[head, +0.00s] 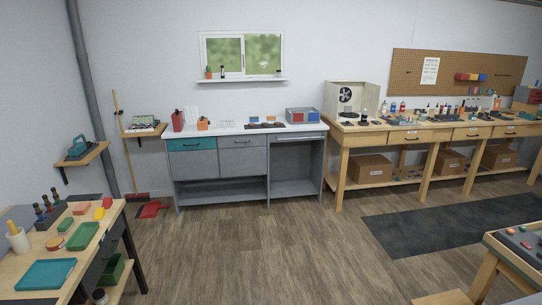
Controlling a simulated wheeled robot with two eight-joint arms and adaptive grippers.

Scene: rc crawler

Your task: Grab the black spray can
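I cannot pick out the black spray can with certainty. Several small bottles and cans stand on the long wooden workbench (412,131) at the right, some of them dark, but they are too small to tell apart. Several dark upright containers (47,203) stand on the wooden table (115,219) at the near left. A dark round container with a pale top (100,297) is partly visible low beside that table, at the bottom edge of the view. Neither of my grippers is in view.
A grey cabinet (243,163) stands at the back wall. A dark mat (430,224) lies before the right workbench. A broom (122,140) and red dustpan (152,210) are left of the cabinet. Another table (511,257) cuts in at lower right. The middle floor (270,245) is clear.

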